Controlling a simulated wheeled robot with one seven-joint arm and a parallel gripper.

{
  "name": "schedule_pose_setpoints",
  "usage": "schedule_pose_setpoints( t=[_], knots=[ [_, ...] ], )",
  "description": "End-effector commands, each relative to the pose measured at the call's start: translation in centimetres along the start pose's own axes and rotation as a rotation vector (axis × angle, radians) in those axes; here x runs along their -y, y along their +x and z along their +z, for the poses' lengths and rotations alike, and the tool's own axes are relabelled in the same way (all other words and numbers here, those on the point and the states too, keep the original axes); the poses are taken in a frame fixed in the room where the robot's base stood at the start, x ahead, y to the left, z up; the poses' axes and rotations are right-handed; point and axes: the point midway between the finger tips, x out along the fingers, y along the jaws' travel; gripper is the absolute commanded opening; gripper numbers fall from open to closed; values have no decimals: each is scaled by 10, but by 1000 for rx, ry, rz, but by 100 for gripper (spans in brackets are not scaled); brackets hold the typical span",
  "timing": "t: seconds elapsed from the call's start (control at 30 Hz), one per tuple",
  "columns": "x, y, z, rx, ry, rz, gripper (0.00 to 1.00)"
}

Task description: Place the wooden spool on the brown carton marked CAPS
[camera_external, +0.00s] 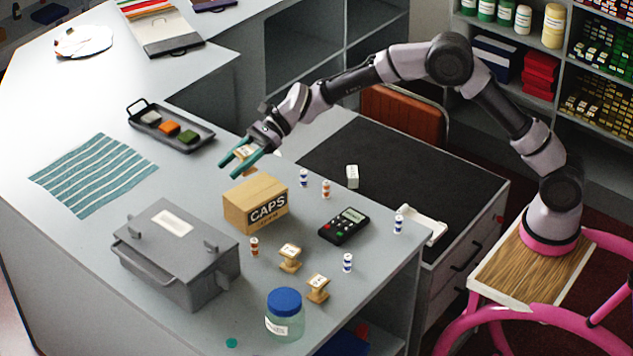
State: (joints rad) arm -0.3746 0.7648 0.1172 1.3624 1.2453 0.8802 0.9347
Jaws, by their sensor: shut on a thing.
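My gripper (232,169) has teal fingers and is shut on a wooden spool (244,152), which is partly hidden by the fingers. It holds the spool in the air, above and a little behind the carton in the picture. The brown carton marked CAPS (246,212) stands upright on the grey counter. Its top (256,188) looks bare, and the spool is apart from it.
A grey metal box (178,255), a blue-lidded jar (285,316), a dark tray (171,132) and a striped cloth (93,175) also occupy the counter.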

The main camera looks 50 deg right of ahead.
Motion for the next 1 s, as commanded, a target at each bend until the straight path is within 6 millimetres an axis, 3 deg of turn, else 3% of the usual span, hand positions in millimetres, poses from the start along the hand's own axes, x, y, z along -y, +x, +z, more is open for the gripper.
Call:
schedule_pose_setpoints(
  t=[0.03,0.1,0.4,1.0],
  knots=[
    [20,-15,-6,0,13,-34,0],
    [41,-30,-13,0,27,-68,0],
    [92,-74,-31,1,64,-159,0],
    [88,-33,-122,-1,64,-153,0]
  ],
)
